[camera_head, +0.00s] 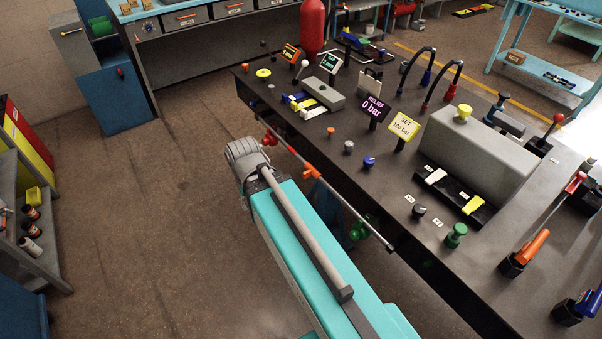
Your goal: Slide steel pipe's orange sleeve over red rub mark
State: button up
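The steel pipe (338,194) is a thin grey rod running diagonally along the near side of the dark bench, from upper left to lower right. The orange sleeve (311,171) sits around the pipe, left of its middle. A red piece (269,138) shows at the pipe's upper-left end; I cannot tell whether it is the rub mark or a fitting. A green round part (360,229) is near the pipe's lower-right end. My turquoise and grey arm rises from the bottom of the view beside the pipe. My gripper is not visible.
The bench top (318,143) carries display signs, knobs, levers and two arched hoses (443,82). A large grey block (478,152) stands at its right. A red cylinder (312,28) stands behind. A shelf (27,215) is at the left. The floor (150,220) between is clear.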

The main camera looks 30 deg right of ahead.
aim_at(310, 171)
jog(key=u, duration=0.05)
jog(key=k, duration=1.5)
jog(key=z, duration=0.45)
jog(key=i, duration=1)
